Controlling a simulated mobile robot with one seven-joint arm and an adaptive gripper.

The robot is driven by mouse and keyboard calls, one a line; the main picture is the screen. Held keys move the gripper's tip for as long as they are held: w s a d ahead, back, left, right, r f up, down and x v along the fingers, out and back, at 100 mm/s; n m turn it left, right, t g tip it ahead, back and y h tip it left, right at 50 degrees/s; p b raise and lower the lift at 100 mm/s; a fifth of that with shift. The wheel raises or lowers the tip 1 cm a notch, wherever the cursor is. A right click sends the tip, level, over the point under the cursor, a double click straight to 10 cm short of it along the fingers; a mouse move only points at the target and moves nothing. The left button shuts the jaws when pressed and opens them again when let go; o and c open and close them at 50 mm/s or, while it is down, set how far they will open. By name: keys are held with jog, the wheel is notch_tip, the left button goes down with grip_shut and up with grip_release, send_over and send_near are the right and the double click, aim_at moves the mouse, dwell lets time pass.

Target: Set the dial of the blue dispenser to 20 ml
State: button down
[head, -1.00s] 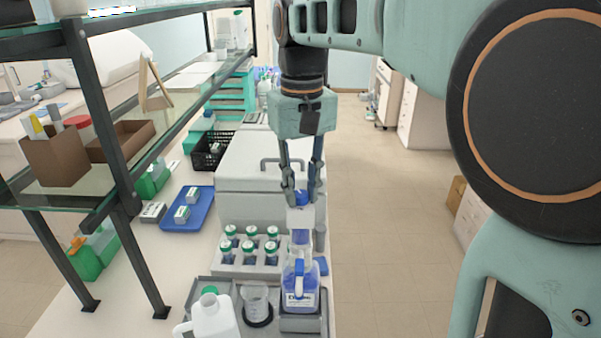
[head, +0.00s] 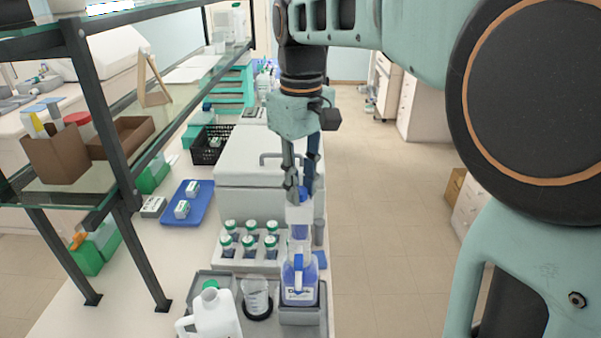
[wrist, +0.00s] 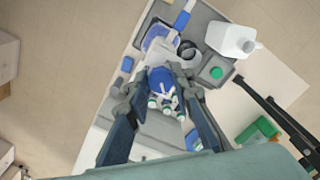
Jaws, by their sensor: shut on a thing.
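The blue dispenser (head: 299,286) stands upright in a grey tray at the bench's front right, its bottle filled with blue liquid and its white upper body rising above. My gripper (head: 302,194) comes straight down over its top and is shut on the blue dial (wrist: 160,82), with one finger on each side in the wrist view. The blue dial top (head: 299,195) is partly hidden by the fingers in the head view. The dial's scale marks are too small to read.
A white jug (head: 212,318) and a clear beaker (head: 256,296) stand left of the dispenser. Several green-capped bottles (head: 250,240) sit in a rack behind it. A grey box (head: 262,170) is farther back, and a glass shelf on dark posts (head: 92,110) stands at left.

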aim_at(302, 191)
jog(key=c, duration=1.7)
grip_release()
notch_tip(302, 191, up, 12)
jog(key=shift+w, duration=0.1)
